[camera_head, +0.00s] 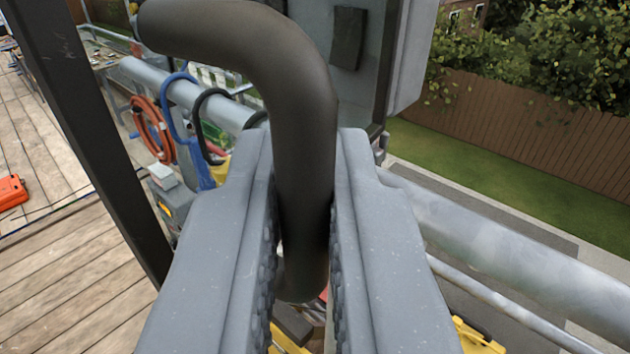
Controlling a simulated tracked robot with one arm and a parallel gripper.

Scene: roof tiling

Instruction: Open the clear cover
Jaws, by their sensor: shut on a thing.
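My gripper (305,165) reaches up from the bottom of the view, with its two grey ridged fingers on either side of a dark bent handle (300,85). It is shut on the handle's straight lower part. The handle curves away to the upper left, and its end shows near the top left. A grey box (403,50) with a small dark plate (347,38) on its face stands behind the handle at the top. I cannot make out a clear cover or tell what the handle joins to.
A dark post (85,130) slants down on the left. Grey pipes (500,245) run behind the fingers. A coiled orange hose (152,130) and blue hose (190,130) hang left of centre. An orange case (12,192) lies on the wooden deck (75,270). A fence (530,130) stands beyond grass.

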